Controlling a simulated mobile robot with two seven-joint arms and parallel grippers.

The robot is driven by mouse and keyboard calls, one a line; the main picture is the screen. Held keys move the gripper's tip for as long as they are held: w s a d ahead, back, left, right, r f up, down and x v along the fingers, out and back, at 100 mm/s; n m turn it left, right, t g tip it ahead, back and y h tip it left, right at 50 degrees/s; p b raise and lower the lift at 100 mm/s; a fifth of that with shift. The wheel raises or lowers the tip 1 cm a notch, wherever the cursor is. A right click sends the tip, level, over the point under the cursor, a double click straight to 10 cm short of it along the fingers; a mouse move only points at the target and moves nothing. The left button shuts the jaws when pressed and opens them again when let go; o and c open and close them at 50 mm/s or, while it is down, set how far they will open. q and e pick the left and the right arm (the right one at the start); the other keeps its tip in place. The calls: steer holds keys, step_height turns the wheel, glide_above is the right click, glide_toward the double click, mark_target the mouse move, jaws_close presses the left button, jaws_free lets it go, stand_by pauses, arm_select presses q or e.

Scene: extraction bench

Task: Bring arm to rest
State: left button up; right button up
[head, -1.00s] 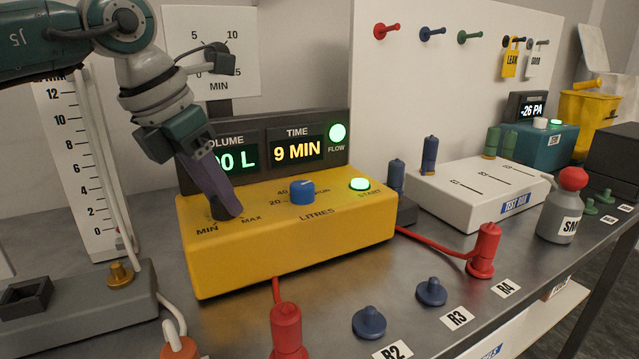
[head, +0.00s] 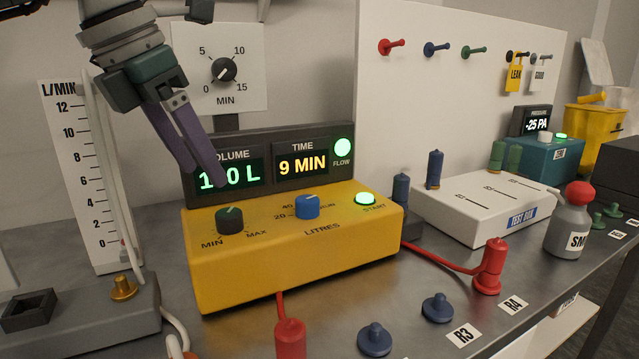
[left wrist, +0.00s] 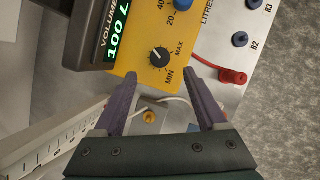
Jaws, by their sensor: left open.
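My left gripper (head: 204,175) hangs from the upper left in the head view, with purple fingers in front of the volume display. It is above and behind the dark green MIN–MAX knob (head: 229,220) on the yellow pump box (head: 300,262), apart from it. In the left wrist view the two fingers (left wrist: 160,95) are spread with nothing between them. The MIN–MAX knob (left wrist: 160,57) shows ahead of them. My right gripper is not in view.
The display panel (head: 268,160) stands behind the box. A flow-scale board (head: 85,170) is at left. A red connector (head: 490,266), blue plugs (head: 437,307) and a white test box (head: 480,205) are on the bench at right. Open air lies above the bench front.

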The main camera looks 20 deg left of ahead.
arm_select(q)
steer(key=shift+v, duration=1.2)
